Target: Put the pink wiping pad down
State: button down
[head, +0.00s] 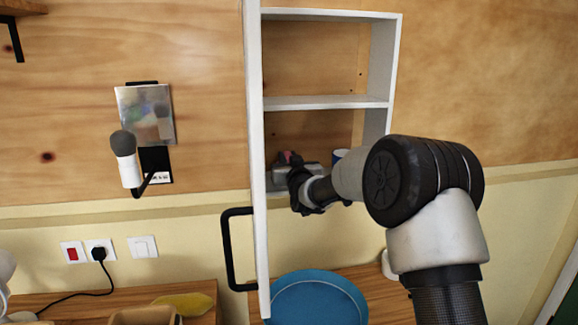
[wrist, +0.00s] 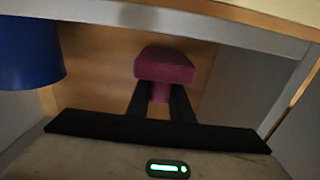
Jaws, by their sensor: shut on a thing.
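The pink wiping pad (wrist: 165,66) is a dark pink block with a narrower part below, seen in the wrist view. My gripper (wrist: 161,97) is shut on that narrower part, one dark finger on each side. In the head view the pad (head: 291,157) shows only as a small pink patch at my gripper (head: 290,170). My gripper is inside the lower compartment of the open white wall cabinet (head: 325,103), close to its bottom board. I cannot tell whether the pad touches the board.
A blue cup (wrist: 30,45) stands in the same compartment, and shows beside my arm in the head view (head: 339,155). The open cabinet door (head: 256,120) with a black handle (head: 229,250) stands left of my arm. A blue round dish (head: 318,300) is on the counter below.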

jog(key=shift+f, duration=1.25)
jog(key=shift+f, duration=0.2)
jog(key=c, duration=1.6)
grip_release()
jog(key=shift+r, duration=0.1)
jog(key=shift+r, duration=0.15)
